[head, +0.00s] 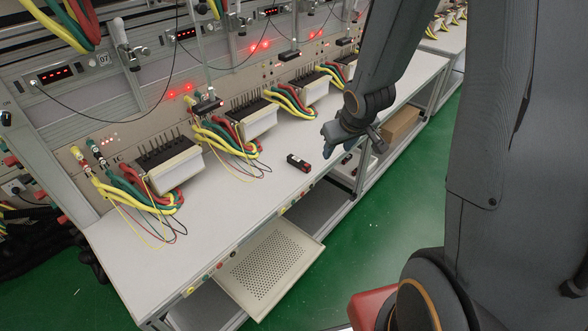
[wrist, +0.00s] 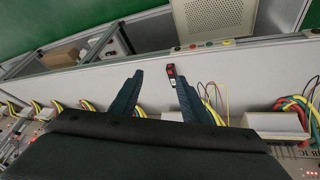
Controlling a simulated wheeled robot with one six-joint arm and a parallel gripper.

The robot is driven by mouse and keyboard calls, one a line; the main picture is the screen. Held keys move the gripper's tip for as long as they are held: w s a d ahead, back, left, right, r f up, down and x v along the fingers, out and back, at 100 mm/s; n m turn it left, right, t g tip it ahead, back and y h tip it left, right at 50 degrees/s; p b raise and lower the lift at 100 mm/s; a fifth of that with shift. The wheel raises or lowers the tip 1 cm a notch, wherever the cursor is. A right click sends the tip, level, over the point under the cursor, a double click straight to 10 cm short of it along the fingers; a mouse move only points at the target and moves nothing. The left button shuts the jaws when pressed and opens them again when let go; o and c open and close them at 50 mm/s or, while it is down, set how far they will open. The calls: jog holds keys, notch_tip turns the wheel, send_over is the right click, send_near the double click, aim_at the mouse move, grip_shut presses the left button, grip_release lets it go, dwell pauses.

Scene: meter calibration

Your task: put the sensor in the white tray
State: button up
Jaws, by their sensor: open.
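The sensor (head: 298,162), a small black block with a red part, lies on the light grey bench top near its front edge. In the wrist view the sensor (wrist: 171,76) shows just beyond the tip of the right finger. My gripper (head: 328,150) is to the right of the sensor in the head view, apart from it. In the wrist view my gripper (wrist: 160,78) has its two fingers spread with nothing between them. A pale perforated tray (head: 265,262) sticks out below the bench's front edge; it also shows in the wrist view (wrist: 226,16).
Several meter units (head: 168,162) with yellow, red and green cables stand along the back of the bench (head: 235,200). Thin loose wires lie left of the sensor. A cardboard box (head: 400,125) sits on the lower shelf. The green floor in front is open.

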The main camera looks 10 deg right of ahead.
jog(key=w+f+n+t+y+b, duration=0.2)
jog(key=w+f+t+y+b, duration=0.1)
jog(key=w+f, duration=0.65)
jog(key=n+t+y+b, duration=0.2)
jog(key=y, duration=0.1)
send_near(300, 162)
jog(key=w, duration=0.2)
jog(key=w+d+f, duration=0.1)
jog(key=shift+w+d, duration=0.1)
jog(key=shift+w, duration=0.1)
jog(key=shift+s+a+f+n+y+b, duration=0.1)
jog(key=shift+a+f+n+y+b, duration=0.3)
jog(key=shift+y, duration=0.5)
jog(key=shift+a+f, duration=0.1)
jog(key=shift+f, duration=0.15)
jog(key=shift+a+f, duration=0.1)
jog(key=shift+a, duration=0.1)
jog(key=x, duration=0.6)
jog(key=shift+a+p, duration=0.25)
jog(key=shift+p, duration=0.15)
jog(key=shift+w+a+f, duration=0.15)
jog(key=shift+w+a, duration=0.15)
jog(key=shift+w, duration=0.15)
grip_shut()
